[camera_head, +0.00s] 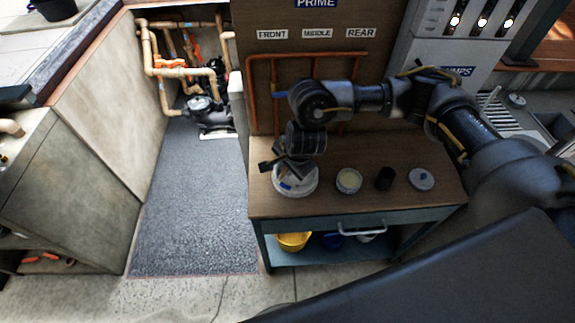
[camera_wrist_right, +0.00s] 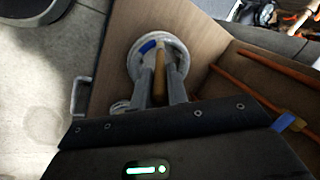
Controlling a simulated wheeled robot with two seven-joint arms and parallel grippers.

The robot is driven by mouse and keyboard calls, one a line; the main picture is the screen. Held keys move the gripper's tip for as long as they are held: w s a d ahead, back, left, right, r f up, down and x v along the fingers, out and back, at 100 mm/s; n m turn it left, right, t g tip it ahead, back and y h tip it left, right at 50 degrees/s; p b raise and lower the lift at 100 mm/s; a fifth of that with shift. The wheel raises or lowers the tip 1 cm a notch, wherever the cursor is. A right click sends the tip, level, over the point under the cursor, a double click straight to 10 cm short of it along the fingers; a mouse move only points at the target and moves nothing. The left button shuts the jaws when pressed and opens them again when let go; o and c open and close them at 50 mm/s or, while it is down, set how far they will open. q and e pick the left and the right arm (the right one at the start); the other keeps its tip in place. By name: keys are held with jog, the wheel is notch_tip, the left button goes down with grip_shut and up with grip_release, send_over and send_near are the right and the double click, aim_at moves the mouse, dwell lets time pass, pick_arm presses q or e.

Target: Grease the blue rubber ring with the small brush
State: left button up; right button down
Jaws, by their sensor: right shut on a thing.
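My right gripper (camera_head: 284,168) is over the left part of the cart top, pointing down at a round white piece (camera_head: 308,187). In the right wrist view the gripper (camera_wrist_right: 159,82) is shut on the small brush (camera_wrist_right: 158,66), which shows as a wooden handle between the fingers. The brush's tip is hard to make out against the white piece (camera_wrist_right: 180,46). Part of the blue rubber ring (camera_wrist_right: 148,46) shows as a blue arc on the white piece; fingers and brush hide much of it. I cannot tell whether the bristles touch the ring. My left gripper is not in view.
On the cart top (camera_head: 400,205) stand an open jar of pale grease (camera_head: 349,180), a black cup (camera_head: 385,179) and a grey disc (camera_head: 421,180) with a blue mark. A yellow bowl (camera_head: 293,241) sits on the shelf below. An orange-brown pipe frame (camera_head: 262,95) rises behind.

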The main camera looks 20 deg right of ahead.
dwell(0.3)
jog(key=shift+f+b, duration=0.4)
jog(key=shift+b, duration=0.2)
dwell(0.6)
jog(key=shift+s, duration=0.15)
jog(key=shift+s+d, duration=0.3)
jog(key=shift+s, duration=0.15)
jog(key=shift+s+d, duration=0.45)
dwell(0.4)
jog(key=shift+s+d, duration=0.35)
jog(key=shift+d, duration=0.15)
